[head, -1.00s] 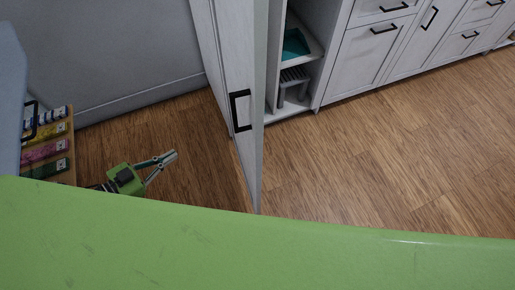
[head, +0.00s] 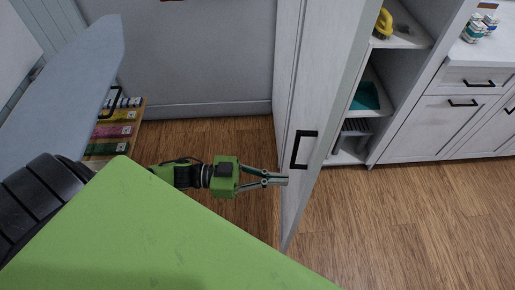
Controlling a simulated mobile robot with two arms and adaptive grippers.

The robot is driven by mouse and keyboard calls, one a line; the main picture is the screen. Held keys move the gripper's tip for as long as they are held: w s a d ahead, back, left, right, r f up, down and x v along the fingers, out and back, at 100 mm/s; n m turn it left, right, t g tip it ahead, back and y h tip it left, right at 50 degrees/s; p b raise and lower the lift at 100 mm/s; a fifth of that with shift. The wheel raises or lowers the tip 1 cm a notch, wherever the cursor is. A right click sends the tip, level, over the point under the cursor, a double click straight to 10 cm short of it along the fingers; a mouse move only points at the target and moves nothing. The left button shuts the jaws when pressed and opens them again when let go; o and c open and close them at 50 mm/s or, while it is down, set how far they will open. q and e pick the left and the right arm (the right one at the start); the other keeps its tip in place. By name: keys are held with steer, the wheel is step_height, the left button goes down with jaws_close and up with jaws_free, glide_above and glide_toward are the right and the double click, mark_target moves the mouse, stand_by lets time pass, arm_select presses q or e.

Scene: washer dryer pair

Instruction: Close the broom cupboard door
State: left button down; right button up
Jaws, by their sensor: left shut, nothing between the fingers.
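The broom cupboard door (head: 299,100) is a tall pale panel with a black bar handle (head: 304,150), standing open in the middle of the head view. Behind its edge, to the right, the cupboard's open shelves (head: 349,146) show. My left gripper (head: 284,180) is shut and empty. In the picture its fingertips are at the lower left edge of the door, below the handle; I cannot tell whether they touch it. My right gripper is not in view.
An ironing board (head: 75,75) leans at the left above a rack of coloured items (head: 112,133). White drawer cabinets (head: 436,127) stand at the right. Wooden floor (head: 400,215) is clear at the lower right. A yellow object (head: 383,24) is on an upper shelf.

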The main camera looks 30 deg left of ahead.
mark_target(301, 180)
arm_select(q)
steer(key=shift+x, duration=1.55)
